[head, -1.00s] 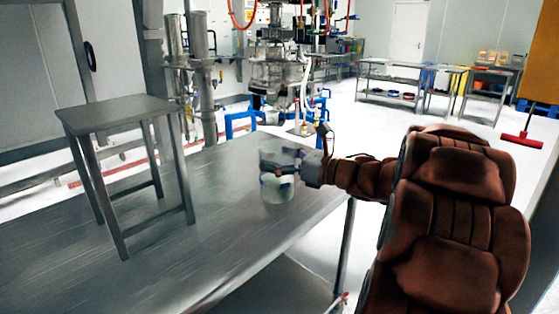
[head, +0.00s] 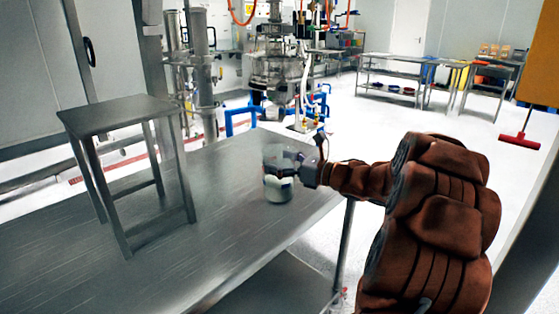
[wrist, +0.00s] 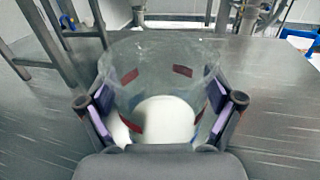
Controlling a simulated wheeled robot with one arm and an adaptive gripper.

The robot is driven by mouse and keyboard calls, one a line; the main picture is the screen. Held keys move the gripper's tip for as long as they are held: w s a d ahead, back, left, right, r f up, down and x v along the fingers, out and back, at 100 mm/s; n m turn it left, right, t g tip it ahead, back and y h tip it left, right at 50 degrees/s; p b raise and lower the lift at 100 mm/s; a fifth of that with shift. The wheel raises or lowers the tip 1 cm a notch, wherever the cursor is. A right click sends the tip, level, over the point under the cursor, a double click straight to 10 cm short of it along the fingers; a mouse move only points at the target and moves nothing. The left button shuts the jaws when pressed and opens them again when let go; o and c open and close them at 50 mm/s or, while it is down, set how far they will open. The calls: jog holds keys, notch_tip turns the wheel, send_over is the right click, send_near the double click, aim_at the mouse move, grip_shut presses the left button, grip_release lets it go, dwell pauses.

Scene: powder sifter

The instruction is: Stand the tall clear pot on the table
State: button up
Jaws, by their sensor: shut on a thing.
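The tall clear pot (head: 279,190) is upright at the far right end of the steel table (head: 200,225). My gripper (head: 284,169) is shut on its side, coming from the right. In the wrist view the pot (wrist: 152,62) stands between the two fingers (wrist: 162,108), whose purple pads are against its wall. The pot has a white area low inside and several dark red marks. Its base looks at or very near the table top; I cannot tell if it touches.
A grey metal stool-like stand (head: 125,115) stands on the left of the table. The table top between it and the pot is bare. Sifter machinery (head: 278,70) and blue pipework are behind. Further tables (head: 420,75) stand at the back right.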

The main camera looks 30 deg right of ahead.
jog(key=shift+f+b, duration=0.15)
jog(key=shift+b, duration=0.25)
jog(key=o, duration=1.4)
jog(key=shift+c, duration=0.2)
jog(key=shift+o, duration=0.7)
jog(key=shift+r, duration=0.2)
jog(key=shift+r+p, duration=0.15)
jog(key=shift+p, duration=0.4)
jog(key=b+v, duration=0.2)
jog(key=v, duration=1)
